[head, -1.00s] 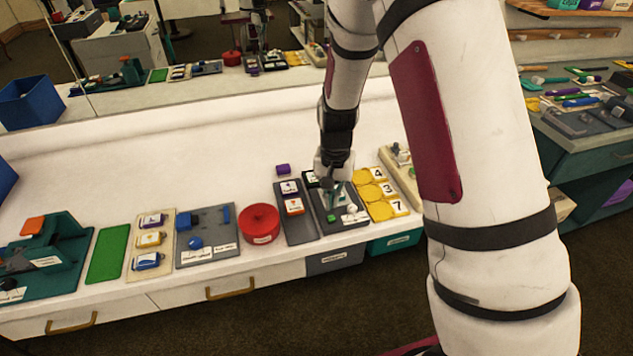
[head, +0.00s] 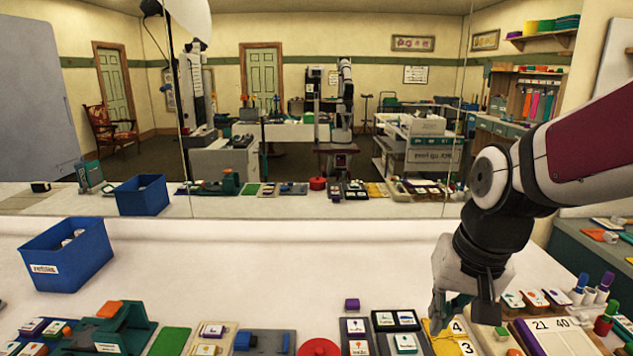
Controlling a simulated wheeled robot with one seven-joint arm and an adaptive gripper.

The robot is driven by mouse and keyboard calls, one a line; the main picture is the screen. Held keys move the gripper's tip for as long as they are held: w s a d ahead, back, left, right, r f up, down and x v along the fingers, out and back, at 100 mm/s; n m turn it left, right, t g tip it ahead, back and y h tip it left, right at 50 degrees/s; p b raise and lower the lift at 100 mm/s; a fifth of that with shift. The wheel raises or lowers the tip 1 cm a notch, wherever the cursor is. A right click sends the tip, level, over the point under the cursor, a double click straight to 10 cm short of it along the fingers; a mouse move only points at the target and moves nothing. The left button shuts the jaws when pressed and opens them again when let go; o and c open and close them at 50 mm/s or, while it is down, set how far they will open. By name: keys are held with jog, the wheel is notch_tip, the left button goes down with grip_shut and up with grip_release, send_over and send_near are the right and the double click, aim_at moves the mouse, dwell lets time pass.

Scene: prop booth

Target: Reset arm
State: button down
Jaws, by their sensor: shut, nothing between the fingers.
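My gripper (head: 443,318) hangs at the right of the head view, pointing down over the worktop's front right. Its fingers are shut with nothing held. It is in front of a yellow number board (head: 442,345) and hides part of it; whether it touches the board is unclear. Left of it are dark trays with picture tiles (head: 397,319). My arm comes in from the right edge and bends down at a dark wrist.
A blue bin (head: 66,254) stands at the left on the white worktop (head: 250,265). A purple block (head: 352,305), a red round lid (head: 319,347) and a green mat (head: 170,341) line the front. Pens (head: 607,311) stand at right. A mirror behind reflects the room. The worktop's middle is clear.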

jog(key=s+d+r+n+t+h, duration=0.1)
jog(key=s+r, duration=0.4)
jog(key=s, duration=0.8)
jog(key=shift+r+n+t, duration=0.15)
jog(key=shift+n+t, duration=0.35)
jog(key=shift+n, duration=0.2)
